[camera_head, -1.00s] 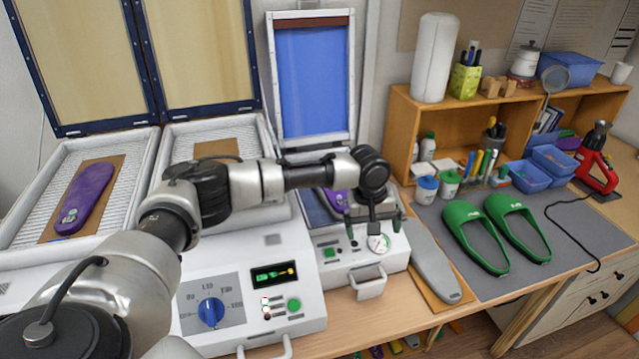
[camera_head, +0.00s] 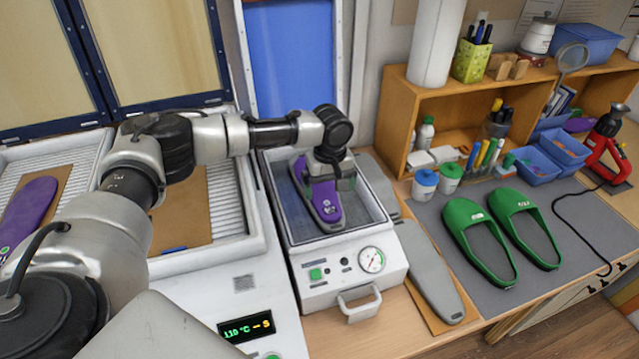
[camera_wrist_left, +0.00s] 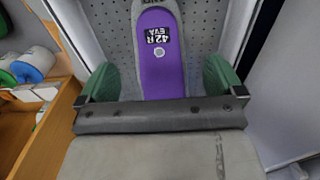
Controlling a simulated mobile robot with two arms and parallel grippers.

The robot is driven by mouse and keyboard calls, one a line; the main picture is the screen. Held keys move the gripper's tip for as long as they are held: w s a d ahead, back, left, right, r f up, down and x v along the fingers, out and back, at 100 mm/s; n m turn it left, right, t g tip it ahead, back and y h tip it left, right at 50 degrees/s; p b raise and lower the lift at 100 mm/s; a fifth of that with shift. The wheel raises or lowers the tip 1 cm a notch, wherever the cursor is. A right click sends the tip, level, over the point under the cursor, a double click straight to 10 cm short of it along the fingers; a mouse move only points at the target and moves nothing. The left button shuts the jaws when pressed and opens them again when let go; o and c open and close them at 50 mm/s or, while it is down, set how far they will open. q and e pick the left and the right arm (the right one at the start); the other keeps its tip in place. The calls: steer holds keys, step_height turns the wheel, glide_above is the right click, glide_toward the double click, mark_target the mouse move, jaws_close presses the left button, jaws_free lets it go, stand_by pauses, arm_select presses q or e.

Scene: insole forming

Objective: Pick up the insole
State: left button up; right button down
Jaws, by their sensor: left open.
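A purple insole (camera_head: 327,206) marked 42R lies lengthwise in the open bed of the small press (camera_head: 365,227). In the left wrist view, the insole (camera_wrist_left: 160,70) shows its label, 42R EVA, above a perforated grey plate. My left gripper (camera_head: 328,182) is over the insole in the head view and hides part of it. In the wrist view, my left gripper's green fingertips (camera_wrist_left: 160,80) are spread, one on each side of the insole with gaps between. Whether they reach down to its level is unclear. My right gripper is out of view.
The press's blue lid (camera_head: 292,60) stands raised behind. Another purple insole (camera_head: 30,205) lies in the heater at left. A grey last-shaped piece (camera_head: 430,270) and green slippers (camera_head: 480,240) lie right of the press. A wooden shelf (camera_head: 395,110) stands behind right.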

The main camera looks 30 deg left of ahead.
mark_target(329, 209)
arm_select(q)
steer(key=shift+s+d+f, duration=0.15)
steer(key=shift+f, duration=0.65)
steer(key=shift+f+p, duration=0.35)
steer(key=shift+p, duration=0.05)
steer(key=f+p, duration=0.1)
steer(key=f, duration=0.1)
steer(key=f+p, duration=0.1)
steer(key=shift+w+f, duration=0.4)
steer(key=shift+s+f, duration=0.1)
steer(key=shift+f, duration=0.5)
steer(key=shift+c, duration=0.7)
steer(key=c, duration=0.7)
steer(key=shift+c, duration=1)
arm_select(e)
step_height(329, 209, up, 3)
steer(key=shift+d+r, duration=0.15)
